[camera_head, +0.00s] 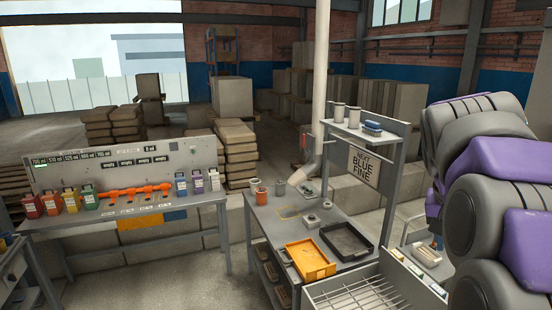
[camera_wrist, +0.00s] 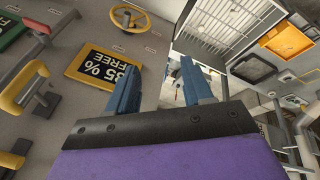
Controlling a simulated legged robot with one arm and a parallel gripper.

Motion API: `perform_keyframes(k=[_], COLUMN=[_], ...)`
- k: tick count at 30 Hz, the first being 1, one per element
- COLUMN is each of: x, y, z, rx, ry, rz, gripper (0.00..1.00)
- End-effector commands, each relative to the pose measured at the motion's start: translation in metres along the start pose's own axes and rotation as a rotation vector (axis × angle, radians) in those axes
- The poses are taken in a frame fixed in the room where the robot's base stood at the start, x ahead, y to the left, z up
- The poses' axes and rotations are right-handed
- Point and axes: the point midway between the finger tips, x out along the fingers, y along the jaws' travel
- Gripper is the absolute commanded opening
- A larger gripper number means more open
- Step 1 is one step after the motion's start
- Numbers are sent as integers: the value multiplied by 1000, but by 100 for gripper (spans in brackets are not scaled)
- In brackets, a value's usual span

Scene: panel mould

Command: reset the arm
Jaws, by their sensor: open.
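My arm, in purple and grey, fills the right side of the head view, and my gripper is out of sight there. In the wrist view my gripper (camera_wrist: 160,85) shows with two blue fingers standing well apart. It is open, with nothing between the fingers. Behind it is a grey panel (camera_wrist: 70,110) with a yellow sign (camera_wrist: 105,68) reading "35 % FREE", a yellow handwheel (camera_wrist: 130,18) and a yellow handle (camera_wrist: 28,88). I cannot tell the exact distance to the panel; no contact shows.
A workbench (camera_head: 268,219) holds an orange tray (camera_head: 311,262) and a black tray (camera_head: 346,240). A wire-rack bin (camera_head: 365,290) stands in front. A left bench (camera_head: 125,213) carries several coloured containers. A sign (camera_head: 364,166) reads "NEXT BLUE FINE".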

Motion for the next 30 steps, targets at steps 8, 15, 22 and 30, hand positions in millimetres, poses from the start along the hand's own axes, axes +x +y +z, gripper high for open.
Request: perform_keyframes(k=[8, 15, 22, 30], x=[56, 102, 150, 208], y=[-38, -62, -79, -88], z=[82, 157, 234, 327], rx=[-173, -307, -423, -543], ry=[-64, -120, -180, -249], rz=[-55, -105, -151, -207], gripper=[51, 51, 51, 51])
